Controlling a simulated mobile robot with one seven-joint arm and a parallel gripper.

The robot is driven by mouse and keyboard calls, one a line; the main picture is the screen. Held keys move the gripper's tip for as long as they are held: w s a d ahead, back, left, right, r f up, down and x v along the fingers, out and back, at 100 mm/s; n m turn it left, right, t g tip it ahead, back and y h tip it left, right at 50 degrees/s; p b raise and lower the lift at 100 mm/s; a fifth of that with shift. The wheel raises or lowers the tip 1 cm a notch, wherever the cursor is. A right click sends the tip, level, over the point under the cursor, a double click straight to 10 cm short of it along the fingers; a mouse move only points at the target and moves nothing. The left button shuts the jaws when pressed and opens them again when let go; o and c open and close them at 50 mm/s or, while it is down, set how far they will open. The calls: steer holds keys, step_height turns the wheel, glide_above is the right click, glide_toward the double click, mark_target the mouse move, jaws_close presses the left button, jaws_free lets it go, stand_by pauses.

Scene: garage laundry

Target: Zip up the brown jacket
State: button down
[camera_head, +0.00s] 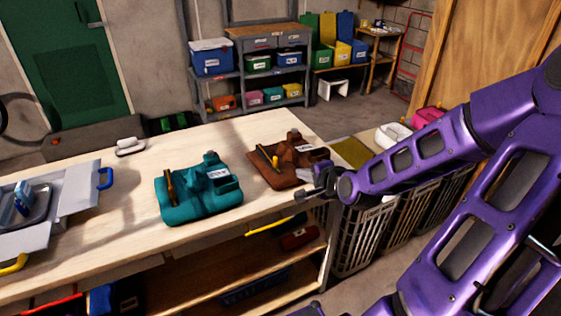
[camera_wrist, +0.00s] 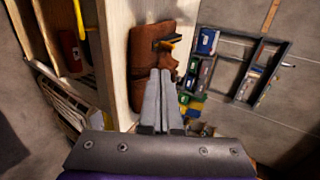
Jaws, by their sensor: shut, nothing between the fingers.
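The brown jacket (camera_head: 287,163) lies folded on the right end of the wooden workbench (camera_head: 130,205), with a yellow-and-dark strip on its left part. In the wrist view the brown jacket (camera_wrist: 146,60) is just beyond the fingertips, with a black and yellow piece on it. My gripper (camera_head: 308,194) is at the bench's right front corner, close to the jacket's near side. In the wrist view my gripper (camera_wrist: 160,78) has its fingers together and empty; they overlap the jacket in the picture, and I cannot tell whether they touch it.
A teal folded garment (camera_head: 205,195) lies left of the jacket. A grey open case (camera_head: 60,205) is at the bench's left, and a white object (camera_head: 130,146) near the back edge. Dark baskets (camera_head: 365,240) stand on the floor right of the bench. Shelves (camera_head: 262,65) stand behind.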

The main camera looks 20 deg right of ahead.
steer(key=b, duration=0.4)
glide_toward(277, 161)
steer(key=f, duration=0.1)
steer(key=w+f, duration=0.1)
steer(key=f, duration=0.1)
steer(key=shift+w+a+f, duration=0.15)
steer(key=shift+w+f, duration=0.2)
steer(key=shift+w, duration=0.05)
steer(key=shift+w+r, duration=0.2)
steer(key=shift+w, duration=1.65)
steer(key=shift+w, duration=0.1)
